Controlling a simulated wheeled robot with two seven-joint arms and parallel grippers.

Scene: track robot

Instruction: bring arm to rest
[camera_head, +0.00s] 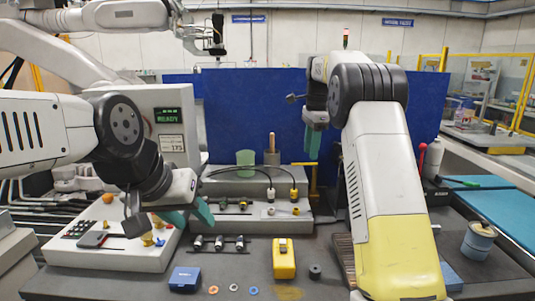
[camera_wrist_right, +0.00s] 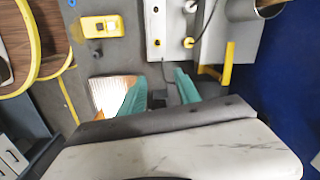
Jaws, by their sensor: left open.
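My left gripper (camera_head: 188,216) is at the left in the head view, with its teal fingers apart and empty. It hangs over the right edge of the pale console with the READY screen (camera_head: 167,115). My right arm reaches up and away at the right. Its gripper (camera_head: 313,145) is raised in front of the blue partition (camera_head: 240,100), with teal fingers pointing down. In the right wrist view, the two fingers (camera_wrist_right: 164,92) stand apart with nothing between them.
A yellow device (camera_head: 284,259), a blue box (camera_head: 184,279) and several small rings lie on the dark bench (camera_head: 120,284). A grey stepped block (camera_head: 250,222) with cables and connectors stands behind. A tin (camera_head: 478,242) and a red-topped bottle (camera_head: 432,160) are at the right.

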